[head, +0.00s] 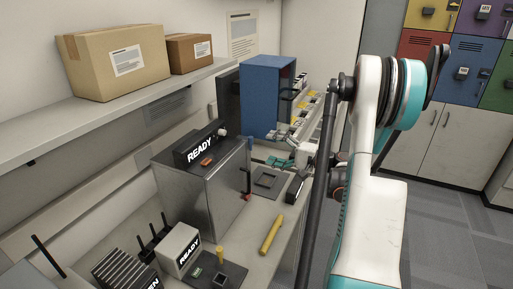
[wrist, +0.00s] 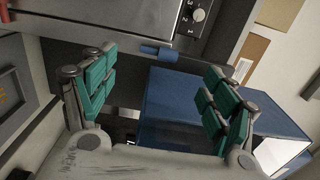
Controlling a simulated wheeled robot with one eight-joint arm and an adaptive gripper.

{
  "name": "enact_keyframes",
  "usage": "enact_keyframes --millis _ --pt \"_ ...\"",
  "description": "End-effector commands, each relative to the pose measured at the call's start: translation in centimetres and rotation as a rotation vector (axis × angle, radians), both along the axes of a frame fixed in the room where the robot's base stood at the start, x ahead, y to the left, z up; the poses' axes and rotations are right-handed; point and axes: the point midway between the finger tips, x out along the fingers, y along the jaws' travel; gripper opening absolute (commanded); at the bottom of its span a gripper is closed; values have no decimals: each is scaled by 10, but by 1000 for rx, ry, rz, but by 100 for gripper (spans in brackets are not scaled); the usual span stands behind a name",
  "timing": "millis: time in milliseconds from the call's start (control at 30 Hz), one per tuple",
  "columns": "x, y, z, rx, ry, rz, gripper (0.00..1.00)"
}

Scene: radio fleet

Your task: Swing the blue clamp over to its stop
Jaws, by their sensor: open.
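A small blue cylindrical piece (wrist: 160,52), which looks like the blue clamp's handle, shows in the wrist view. It lies along the lower edge of a grey metal panel, beyond and between my fingertips. My gripper (wrist: 160,82) is open, with its teal finger pads wide apart and nothing between them. In the head view my gripper (head: 286,160) is behind the steel READY box, low in front of the blue cabinet.
A blue cabinet (head: 265,95) stands behind my gripper; a large blue body (wrist: 180,100) fills the middle of the wrist view. The steel READY box (head: 205,185) stands to the left. A yellow cylinder (head: 271,234) lies on the bench. A shelf (head: 120,108) holds cardboard boxes.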

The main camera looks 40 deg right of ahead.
Motion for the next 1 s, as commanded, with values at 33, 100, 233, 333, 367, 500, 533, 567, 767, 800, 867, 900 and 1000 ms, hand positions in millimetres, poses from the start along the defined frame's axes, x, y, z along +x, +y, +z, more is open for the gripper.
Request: enact_keyframes --millis 33,100,233,333,367,500,533,567,767,800,867,900,1000 --pt "10 6 -1 0 0 5 78" --pt "22 10 -1 0 0 3 78" --pt "40 18 -1 0 0 3 78" --pt "50 21 -1 0 0 1 78" --pt "52 22 -1 0 0 1 78" --pt "58 25 0 0 0 1 78" --pt "59 25 0 0 0 1 78" --pt "59 25 0 0 0 0 78" --pt "59 25 0 0 0 0 78" --pt "59 25 0 0 0 0 74" --pt "59 25 0 0 0 0 60" --pt "59 25 0 0 0 0 51" --pt "59 25 0 0 1 0 32"
